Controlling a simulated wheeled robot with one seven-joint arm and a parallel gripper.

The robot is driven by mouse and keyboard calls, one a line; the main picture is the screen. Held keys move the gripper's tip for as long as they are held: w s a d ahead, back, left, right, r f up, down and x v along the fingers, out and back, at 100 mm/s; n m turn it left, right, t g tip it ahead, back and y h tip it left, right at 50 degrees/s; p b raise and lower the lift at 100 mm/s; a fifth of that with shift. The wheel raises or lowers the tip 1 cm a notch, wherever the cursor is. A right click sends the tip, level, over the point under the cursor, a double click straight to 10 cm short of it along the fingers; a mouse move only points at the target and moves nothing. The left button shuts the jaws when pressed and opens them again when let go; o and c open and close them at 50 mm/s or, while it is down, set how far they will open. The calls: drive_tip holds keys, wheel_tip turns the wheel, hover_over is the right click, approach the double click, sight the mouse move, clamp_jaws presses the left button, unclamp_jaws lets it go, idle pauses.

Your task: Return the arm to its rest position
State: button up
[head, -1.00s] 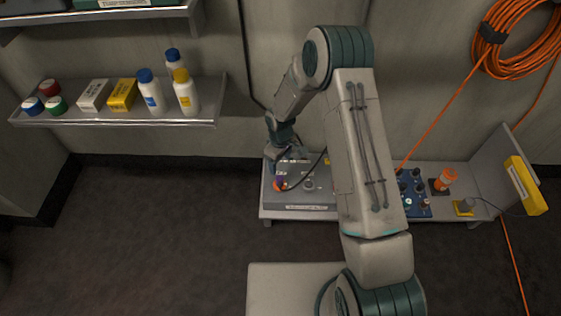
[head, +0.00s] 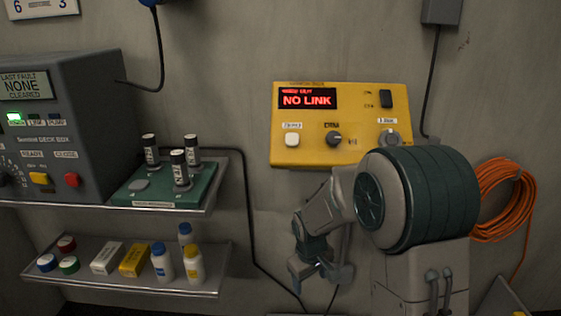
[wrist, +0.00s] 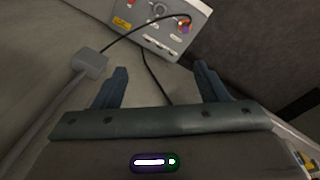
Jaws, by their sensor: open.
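My gripper (head: 322,272) hangs below my bent arm at the lower middle of the head view, in front of the grey wall. In the wrist view, its two fingers (wrist: 165,85) stand wide apart with nothing between them. Beyond the fingers, in the wrist view, a grey device box (wrist: 160,25) with a black cable plugged into its panel lies apart from the gripper. The lower part of my arm is cut off by the head view's bottom edge.
A yellow panel (head: 300,150) reading NO LINK is on the wall behind my arm. An orange cable coil (head: 505,200) hangs right. Left are a grey deck box (head: 95,120), a green tray (head: 145,198) with dark cylinders, and a lower shelf (head: 110,283) with bottles and small boxes.

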drive_tip(key=s+d+r+m+p, duration=0.2)
drive_tip(key=s+r+p, duration=0.3)
drive_tip(key=r, duration=0.6)
drive_tip(key=s+d+r+m+t+p, duration=0.1)
drive_tip(key=s+d+r+m+p, duration=0.1)
drive_tip(key=s+r+p, duration=0.4)
drive_tip(key=s+d+r+m+p, duration=0.2)
drive_tip(key=s+r+p, duration=0.3)
drive_tip(key=s+r, duration=0.5)
wheel_tip(320, 180, up, 6)
drive_tip(key=shift+d+f+m+t+y+p, duration=0.1)
drive_tip(key=shift+d+m+t+y+p, duration=0.25)
drive_tip(key=shift+d, duration=0.2)
drive_tip(key=shift+w, duration=0.1)
